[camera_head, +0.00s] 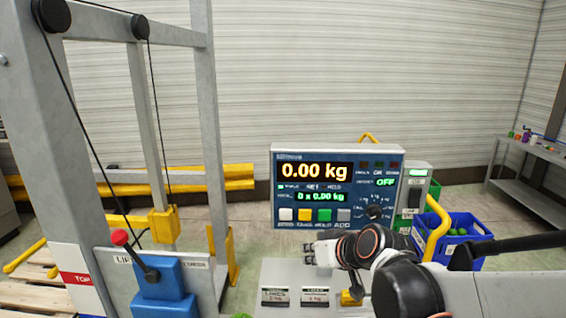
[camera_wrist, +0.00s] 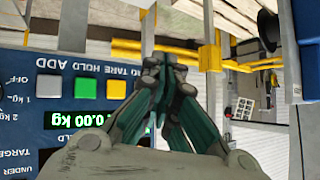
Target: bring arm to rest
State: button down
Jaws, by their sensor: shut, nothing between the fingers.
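My gripper (camera_wrist: 160,75) is shut and empty, its fingertips together in the wrist view. In the head view my gripper (camera_head: 312,252) is low in front of the blue control panel (camera_head: 262,200), pointing left. The panel also shows upside down in the wrist view (camera_wrist: 20,60); its display reads 0.00 kg. My arm (camera_head: 405,285) reaches in from the lower right. Whether the gripper touches the panel or the grey surface below it cannot be told.
A grey lift frame (camera_head: 45,130) with a red-knobbed lever (camera_head: 120,238) stands at the left. A blue crate (camera_head: 470,250) with green items is at the right, near a yellow bent rail (camera_head: 440,225). A grey table (camera_head: 535,165) stands at the far right. A grey box (camera_head: 280,270) lies below the panel.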

jog(key=s+d+f+m+g+h+b, duration=0.1)
jog(key=s+d+f+h+b, duration=0.1)
jog(key=s+d, duration=0.4)
jog(key=s+d+f+m+g+h+b, duration=0.1)
jog(key=s+d, duration=0.6)
jog(key=s, duration=0.8)
notch_tip(320, 180, down, 4)
jog(key=m+h+b, duration=0.1)
jog(key=h+b, duration=0.1)
jog(key=b, duration=0.1)
jog(key=shift+s+d+b, duration=0.2)
jog(key=shift+s+b, duration=0.05)
jog(key=shift+b, duration=0.1)
